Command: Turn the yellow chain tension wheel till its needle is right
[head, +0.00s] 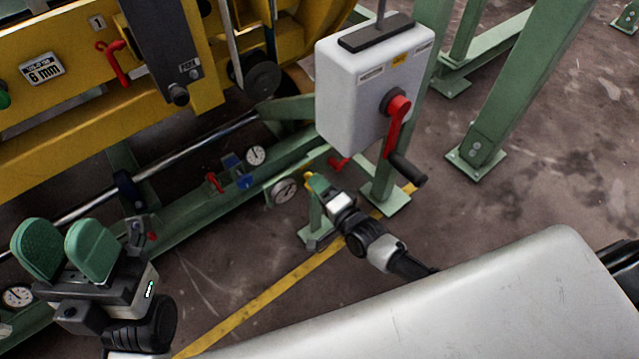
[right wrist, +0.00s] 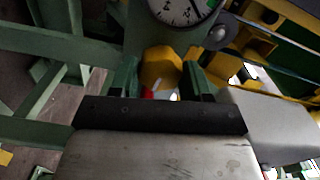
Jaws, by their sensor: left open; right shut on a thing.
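The yellow chain tension wheel (right wrist: 160,66) sits between the two green fingers of my right gripper (right wrist: 161,80) in the right wrist view, and the fingers are shut on it. A round white gauge (right wrist: 181,8) is just above the wheel, cut off by the top edge; a green band shows on its right side. Its needle is too small to read surely. In the head view the same gauge (head: 285,192) is left of my right gripper (head: 315,182), whose fingers hide most of the wheel. My left gripper (head: 66,248) is open and empty at the lower left.
A grey box (head: 350,90) with a red and black crank (head: 397,125) stands on a green post above my right gripper. The green rail carries another gauge (head: 255,155) and small red levers (head: 213,182). A large yellow machine (head: 60,130) fills the upper left.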

